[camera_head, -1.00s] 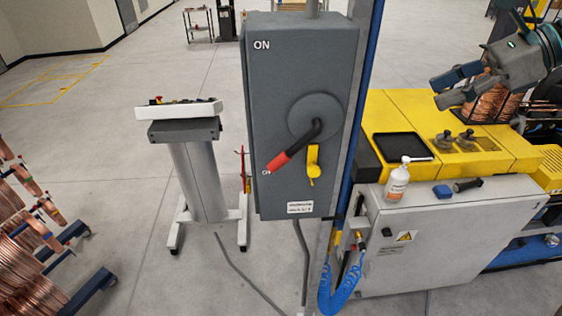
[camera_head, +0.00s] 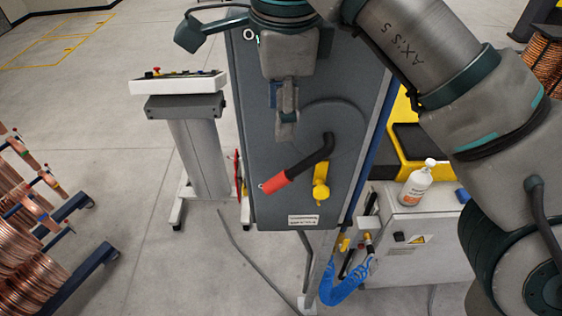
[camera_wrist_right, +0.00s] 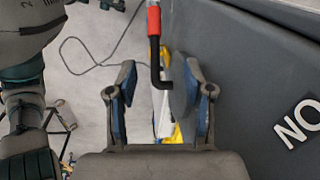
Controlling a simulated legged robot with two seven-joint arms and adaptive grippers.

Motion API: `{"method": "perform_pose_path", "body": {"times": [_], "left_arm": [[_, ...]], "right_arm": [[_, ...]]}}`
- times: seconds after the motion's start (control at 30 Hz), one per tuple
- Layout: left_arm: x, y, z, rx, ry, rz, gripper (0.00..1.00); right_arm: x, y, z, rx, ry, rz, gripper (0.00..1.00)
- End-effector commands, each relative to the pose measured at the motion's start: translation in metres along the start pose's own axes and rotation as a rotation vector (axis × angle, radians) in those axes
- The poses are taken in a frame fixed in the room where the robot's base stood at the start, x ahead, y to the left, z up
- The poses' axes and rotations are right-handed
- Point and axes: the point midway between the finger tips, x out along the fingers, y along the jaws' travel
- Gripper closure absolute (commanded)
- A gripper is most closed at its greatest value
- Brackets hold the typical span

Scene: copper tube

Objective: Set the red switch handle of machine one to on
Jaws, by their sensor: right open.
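The grey switch box (camera_head: 262,205) stands in the middle of the head view, with ON lettering partly hidden at its top. Its handle has a black bent arm and a red grip (camera_head: 273,182) pointing down and left. In the right wrist view the red grip (camera_wrist_right: 154,20) is near the top edge, with its black arm (camera_wrist_right: 155,60) between the finger lines. My right gripper (camera_head: 286,115) is open in front of the box face, above the handle and apart from it in the head view. Its fingers (camera_wrist_right: 161,95) are spread and empty in the wrist view. My left gripper is not visible.
A yellow latch (camera_head: 320,188) sits below the handle's pivot. A control stand (camera_head: 195,150) is left of the box. A white bottle (camera_head: 416,185) stands on the white cabinet (camera_head: 430,230) at right. Copper coils (camera_head: 25,250) are at lower left.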

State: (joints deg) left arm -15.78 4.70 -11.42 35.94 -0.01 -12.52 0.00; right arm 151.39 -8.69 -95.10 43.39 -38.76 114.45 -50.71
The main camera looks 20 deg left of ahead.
Motion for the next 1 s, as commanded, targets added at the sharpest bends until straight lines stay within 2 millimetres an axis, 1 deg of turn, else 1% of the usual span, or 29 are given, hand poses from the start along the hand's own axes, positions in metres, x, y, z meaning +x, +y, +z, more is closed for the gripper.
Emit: {"method": "perform_pose_path", "body": {"times": [0.13, 0.23, 0.3, 0.37, 0.47, 0.63, 0.73, 0.87, 1.0], "left_arm": [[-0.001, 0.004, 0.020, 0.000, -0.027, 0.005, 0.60], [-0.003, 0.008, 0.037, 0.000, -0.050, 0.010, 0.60], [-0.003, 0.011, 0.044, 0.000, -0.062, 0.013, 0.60], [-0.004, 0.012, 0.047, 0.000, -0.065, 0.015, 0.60], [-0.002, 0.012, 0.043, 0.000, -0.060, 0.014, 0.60], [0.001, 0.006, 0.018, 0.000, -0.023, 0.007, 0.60], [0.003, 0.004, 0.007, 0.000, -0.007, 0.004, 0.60], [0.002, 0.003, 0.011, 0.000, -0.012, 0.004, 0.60], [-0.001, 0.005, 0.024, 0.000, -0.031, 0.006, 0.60]], "right_arm": [[0.011, -0.003, 0.003, -0.005, 0.004, 0.014, 0.48], [0.024, -0.008, 0.004, -0.007, 0.003, 0.025, 0.48], [0.031, -0.010, 0.004, -0.007, 0.001, 0.022, 0.48], [0.035, -0.010, 0.004, -0.006, -0.003, 0.012, 0.48], [0.058, -0.010, 0.004, -0.005, 0.000, 0.015, 0.48], [0.096, -0.008, 0.003, -0.002, 0.002, 0.008, 0.48], [0.119, -0.006, 0.002, -0.001, 0.001, 0.006, 0.48], [0.145, -0.005, -0.001, 0.000, -0.001, 0.004, 0.48], [0.165, -0.007, -0.001, 0.001, -0.002, 0.004, 0.48]]}}
